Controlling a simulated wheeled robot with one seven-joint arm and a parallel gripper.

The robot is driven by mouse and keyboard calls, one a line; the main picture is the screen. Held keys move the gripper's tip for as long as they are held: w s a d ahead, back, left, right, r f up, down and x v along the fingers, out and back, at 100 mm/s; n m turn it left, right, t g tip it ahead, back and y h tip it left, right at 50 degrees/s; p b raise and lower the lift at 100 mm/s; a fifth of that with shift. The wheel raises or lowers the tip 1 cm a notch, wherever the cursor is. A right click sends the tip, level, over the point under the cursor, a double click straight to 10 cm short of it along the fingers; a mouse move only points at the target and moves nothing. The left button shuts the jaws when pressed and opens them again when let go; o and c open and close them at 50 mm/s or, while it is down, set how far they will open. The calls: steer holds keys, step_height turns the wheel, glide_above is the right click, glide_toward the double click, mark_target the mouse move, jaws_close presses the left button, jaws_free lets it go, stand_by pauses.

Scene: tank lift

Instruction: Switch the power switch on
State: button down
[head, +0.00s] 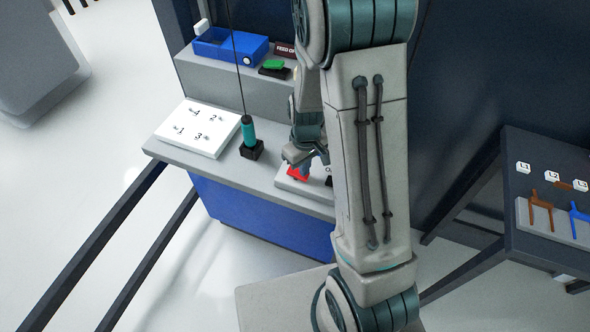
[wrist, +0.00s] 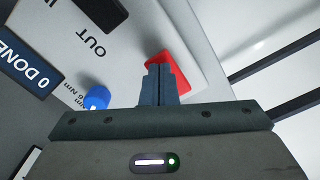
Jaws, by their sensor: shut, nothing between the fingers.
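A red block-like part (head: 298,175), possibly the power switch, sits on a white panel on the bench; no label on it is readable. It also shows in the wrist view (wrist: 190,66), just beyond my fingertips. My gripper (head: 304,163) is shut and empty, its fingers together in the wrist view (wrist: 160,72). The fingertips overlap the red part's near side; I cannot tell if they touch it. A green part on a black base (head: 274,65) sits on the raised shelf beside a dark sign that seems to begin with "FEED".
A blue knob (wrist: 97,98), a black part (wrist: 101,12) and a "0 DONE" sign (wrist: 30,72) lie near the gripper. A teal-handled tool (head: 248,132) stands left on the bench beside a white numbered board (head: 197,128). A blue box (head: 230,47) stands on the shelf.

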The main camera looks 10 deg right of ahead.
step_height(320, 180, up, 7)
steer(key=p, duration=0.4)
steer(key=shift+p, duration=0.3)
stand_by(0.4)
steer(key=s+r+m+t, duration=0.1)
steer(key=s+r+m, duration=0.1)
steer(key=s+r, duration=0.5)
steer(key=s+r+m+t, duration=0.2)
steer(key=s+r, duration=0.5)
steer(key=r, duration=0.6)
steer(key=shift+s+m+t, duration=0.3)
steer(key=shift+m, duration=0.1)
steer(key=shift+a+r, duration=0.1)
steer(key=shift+a, duration=0.05)
steer(key=shift+a, duration=0.1)
